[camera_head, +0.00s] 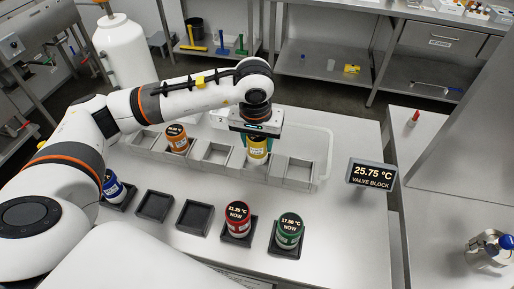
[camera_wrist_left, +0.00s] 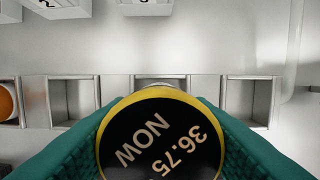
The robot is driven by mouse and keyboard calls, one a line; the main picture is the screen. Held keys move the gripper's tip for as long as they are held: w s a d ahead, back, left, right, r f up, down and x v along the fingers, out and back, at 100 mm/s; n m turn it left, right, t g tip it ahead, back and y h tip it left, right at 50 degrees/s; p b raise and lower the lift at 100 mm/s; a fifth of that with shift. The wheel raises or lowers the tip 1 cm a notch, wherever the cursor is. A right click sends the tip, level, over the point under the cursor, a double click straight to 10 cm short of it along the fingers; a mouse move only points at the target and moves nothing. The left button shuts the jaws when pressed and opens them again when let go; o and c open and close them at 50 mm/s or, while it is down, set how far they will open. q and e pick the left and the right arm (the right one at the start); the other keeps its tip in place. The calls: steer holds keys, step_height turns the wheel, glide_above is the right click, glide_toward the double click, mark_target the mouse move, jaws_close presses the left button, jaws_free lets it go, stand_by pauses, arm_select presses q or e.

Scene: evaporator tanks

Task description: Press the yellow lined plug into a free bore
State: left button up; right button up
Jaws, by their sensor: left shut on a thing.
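The yellow plug (camera_head: 257,150) has a black top reading 36.75 NOW, which shows large in the left wrist view (camera_wrist_left: 160,140). My left gripper (camera_head: 257,138) is shut on it, with teal fingers on both sides. The plug is upright at one bore of the grey valve block (camera_head: 240,174); how deep it sits I cannot tell. The bore under it is mostly hidden. An empty bore (camera_head: 215,153) lies to its left, another (camera_head: 299,170) to its right, and one (camera_head: 144,140) at the far left end. An orange-topped plug (camera_head: 177,138) sits in the block. My right gripper is out of view.
In front stand black square holders: blue plug (camera_head: 114,187), empty holder (camera_head: 155,206), empty holder (camera_head: 194,217), red plug (camera_head: 237,218) and green plug (camera_head: 289,231). A display (camera_head: 371,175) reads 25.75 °C VALVE BLOCK at right. A clear tray (camera_head: 323,150) lies behind the block.

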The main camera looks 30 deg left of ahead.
mark_target(258, 150)
arm_select(q)
step_height(258, 150, down, 3)
steer(key=shift+f+p, duration=0.15)
steer(key=shift+p, duration=0.2)
steer(key=shift+f+b, duration=0.35)
steer(key=o, duration=1.1)
steer(key=shift+r, duration=0.1)
steer(key=shift+r+p, duration=0.2)
steer(key=shift+p, duration=0.1)
steer(key=shift+r, duration=0.3)
steer(key=r+b, duration=0.1)
steer(key=r, duration=0.2)
steer(key=s+r, duration=0.1)
steer(key=r, duration=0.3)
steer(key=r+b, duration=0.1)
steer(key=r, duration=0.3)
steer(key=shift+s+d+r+b, duration=0.1)
steer(key=shift+s+d+b, duration=0.2)
steer(key=shift+s, duration=0.1)
